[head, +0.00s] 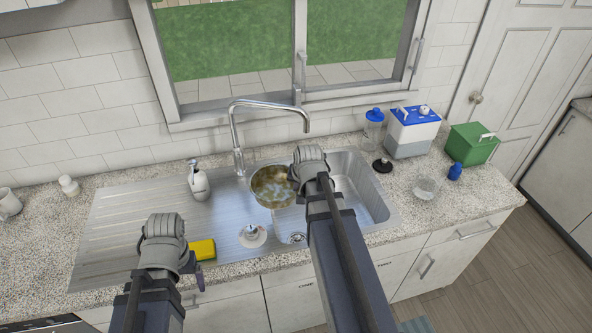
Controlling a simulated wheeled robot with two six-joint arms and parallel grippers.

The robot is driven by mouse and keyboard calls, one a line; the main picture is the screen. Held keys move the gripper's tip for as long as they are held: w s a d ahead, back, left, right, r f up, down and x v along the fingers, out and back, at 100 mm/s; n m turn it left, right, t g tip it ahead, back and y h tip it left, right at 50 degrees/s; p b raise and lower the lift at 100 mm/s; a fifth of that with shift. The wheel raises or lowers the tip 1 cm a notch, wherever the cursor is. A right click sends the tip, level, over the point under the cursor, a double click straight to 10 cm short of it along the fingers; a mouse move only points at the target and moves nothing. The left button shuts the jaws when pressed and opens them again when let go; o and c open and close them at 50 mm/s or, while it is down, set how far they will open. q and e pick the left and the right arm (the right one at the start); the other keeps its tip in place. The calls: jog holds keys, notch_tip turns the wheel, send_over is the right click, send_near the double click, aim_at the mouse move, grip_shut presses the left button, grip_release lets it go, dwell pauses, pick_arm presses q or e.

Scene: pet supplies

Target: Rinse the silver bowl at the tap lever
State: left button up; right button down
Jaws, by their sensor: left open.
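The silver bowl (268,188) is tilted over the sink (375,200), its inside smeared brown and yellowish. My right gripper (294,178) is at the bowl's right rim and appears shut on it; the wrist hides the fingers. The tall curved tap (236,130) stands behind the sink, left of the bowl, its spout reaching right above the bowl and my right wrist. The tap lever is too small to make out clearly near the tap's base. My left gripper (198,273) is open and empty at the counter's front edge, beside the yellow sponge (203,250).
A soap bottle (199,184) stands on the drainboard (130,215), and a white round item (252,236) lies in front of the bowl. A clear bowl (425,189), blue bottle (455,172), green box (472,146) and blue-lidded container (412,135) stand on the right counter. The left drainboard is clear.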

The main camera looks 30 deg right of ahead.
jog(key=w+d+f+b, duration=0.2)
jog(key=w+d, duration=0.6)
jog(key=d, duration=0.3)
jog(key=shift+d+f+b, duration=0.15)
jog(key=shift+d+b, duration=0.25)
dwell(0.6)
jog(key=shift+s, duration=0.1)
dwell(0.5)
jog(key=s+a, duration=0.4)
jog(key=a, duration=0.2)
jog(key=shift+s+a, duration=0.3)
dwell(0.3)
dwell(1.3)
